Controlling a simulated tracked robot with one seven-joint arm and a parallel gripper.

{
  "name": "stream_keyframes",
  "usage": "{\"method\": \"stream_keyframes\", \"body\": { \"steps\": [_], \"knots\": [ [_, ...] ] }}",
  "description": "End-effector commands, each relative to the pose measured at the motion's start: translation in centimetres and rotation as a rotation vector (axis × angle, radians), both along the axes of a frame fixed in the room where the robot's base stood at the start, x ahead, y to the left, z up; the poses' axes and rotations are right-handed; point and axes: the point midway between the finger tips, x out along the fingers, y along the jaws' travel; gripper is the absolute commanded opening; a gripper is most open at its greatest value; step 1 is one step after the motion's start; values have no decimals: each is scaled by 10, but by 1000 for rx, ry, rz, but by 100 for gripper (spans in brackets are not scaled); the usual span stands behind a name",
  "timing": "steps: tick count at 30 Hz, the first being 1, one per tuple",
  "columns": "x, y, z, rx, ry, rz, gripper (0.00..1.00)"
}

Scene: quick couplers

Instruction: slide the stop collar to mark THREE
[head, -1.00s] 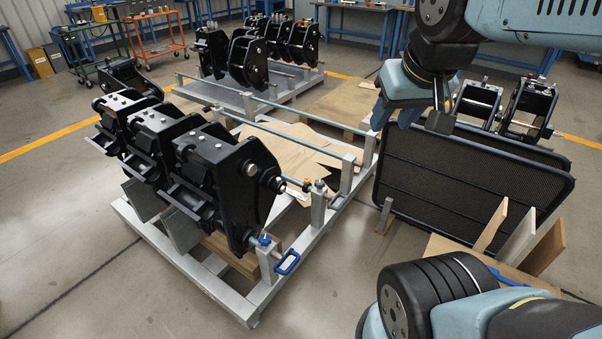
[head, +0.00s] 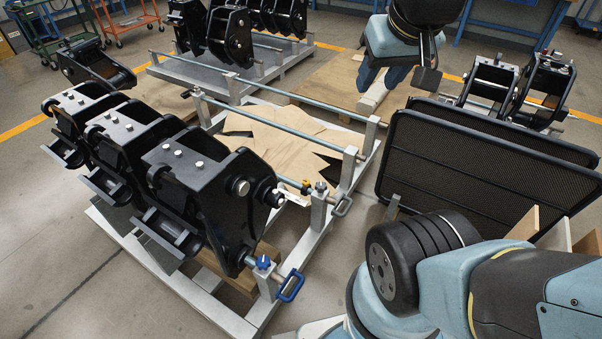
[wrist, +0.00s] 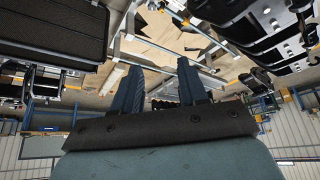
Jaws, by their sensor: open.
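A small yellow-and-black collar (head: 306,187) sits on the near rod (head: 298,183) of the grey frame, beside an upright post; I take it to be the stop collar, but cannot be sure. A pale tag (head: 293,198) lies by it. No mark or word THREE is legible. My gripper (head: 385,82) is open and empty, above the floor beyond the frame's right side, well apart from the collar. In the wrist view my open fingers (wrist: 158,68) point toward the frame, with nothing between them.
Black couplers (head: 190,165) line the left of the frame. Dark mesh panels (head: 480,160) stand to the right, close to my arm. A second coupler rack (head: 200,75) stands behind.

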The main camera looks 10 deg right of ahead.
Motion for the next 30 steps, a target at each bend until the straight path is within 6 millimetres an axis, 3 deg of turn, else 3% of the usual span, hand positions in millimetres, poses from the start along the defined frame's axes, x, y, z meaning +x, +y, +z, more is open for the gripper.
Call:
{"method": "stream_keyframes", "body": {
  "steps": [2,6,11,17,23,30],
  "knots": [
    [0,0,0,0,0,0,43],
    [3,0,1,-1,3,3,55],
    [24,0,2,-9,22,27,70],
    [76,0,1,-29,61,82,89],
    [133,0,-10,-50,100,142,90],
    [201,0,-37,-73,147,214,90]
  ]
}}
